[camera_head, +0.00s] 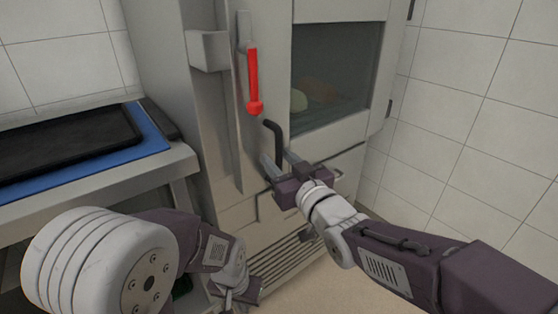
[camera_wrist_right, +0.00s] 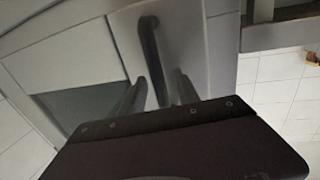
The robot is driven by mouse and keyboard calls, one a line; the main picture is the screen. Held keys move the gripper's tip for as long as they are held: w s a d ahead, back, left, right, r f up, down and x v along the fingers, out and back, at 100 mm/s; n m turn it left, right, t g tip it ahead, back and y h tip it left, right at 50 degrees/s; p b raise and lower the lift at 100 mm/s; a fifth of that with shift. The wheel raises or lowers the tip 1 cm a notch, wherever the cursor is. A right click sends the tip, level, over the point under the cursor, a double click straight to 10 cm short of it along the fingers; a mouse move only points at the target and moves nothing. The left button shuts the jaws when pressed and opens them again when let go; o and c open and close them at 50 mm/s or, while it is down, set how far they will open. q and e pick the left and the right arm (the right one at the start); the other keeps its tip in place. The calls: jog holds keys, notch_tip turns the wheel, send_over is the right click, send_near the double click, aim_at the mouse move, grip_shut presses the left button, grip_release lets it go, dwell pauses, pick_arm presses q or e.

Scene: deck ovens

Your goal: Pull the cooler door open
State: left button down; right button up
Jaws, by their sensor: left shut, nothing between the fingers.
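The cooler door (camera_head: 300,128) is a grey panel with a dark window (camera_head: 335,70) and appears closed. Its black bar handle (camera_head: 275,137) stands below and left of the window; it also shows in the right wrist view (camera_wrist_right: 152,50). My right gripper (camera_head: 276,160) is open at the handle's lower end. In the right wrist view its two fingers (camera_wrist_right: 157,90) are apart, with the handle's lower part between them; I cannot tell whether they touch it. My left gripper (camera_head: 236,292) is low at the bottom, shut and empty, away from the door, partly hidden by its own arm.
A red handle (camera_head: 253,80) hangs on the grey front just left of the window. A counter at left holds a black tray (camera_head: 65,140) on a blue mat (camera_head: 155,140). A slatted vent (camera_head: 285,258) is below the door. A tiled wall (camera_head: 450,95) closes off the right.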

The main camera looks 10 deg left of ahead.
grip_shut()
dwell(1.3)
